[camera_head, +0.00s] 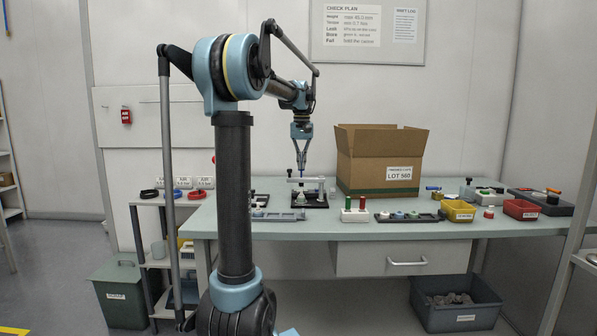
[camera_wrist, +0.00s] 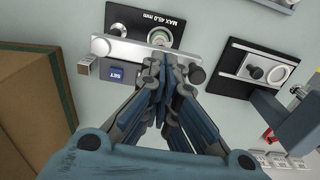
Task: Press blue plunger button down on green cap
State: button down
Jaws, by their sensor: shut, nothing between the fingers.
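My gripper (camera_head: 301,175) is shut and points down over a small fixture on the bench. In the wrist view its closed fingertips (camera_wrist: 163,60) overlap the pale bar (camera_wrist: 122,50) of that fixture. A pale round part with a green edge (camera_wrist: 157,36) shows just beyond the fingertips, on a black plate (camera_wrist: 122,16) marked "MAX 45.0 mm"; this looks like the green cap. In the head view the fixture's bar (camera_head: 307,181) spans above the black base. The blue plunger button cannot be made out; the fingers may hide it. I cannot tell whether the fingertips touch anything.
A cardboard box (camera_head: 372,170) stands close to the right of the fixture. A black plate with a metal block (camera_wrist: 262,70) lies beside it in the wrist view. Red and yellow bins (camera_head: 457,212) and small parts line the bench's right side. A grey tray (camera_head: 278,216) sits at front left.

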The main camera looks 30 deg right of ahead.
jog(key=shift+f, duration=1.2)
jog(key=shift+r, duration=0.15)
dwell(0.6)
jog(key=shift+r, duration=1.4)
jog(key=shift+r, duration=0.1)
jog(key=shift+r, duration=2.4)
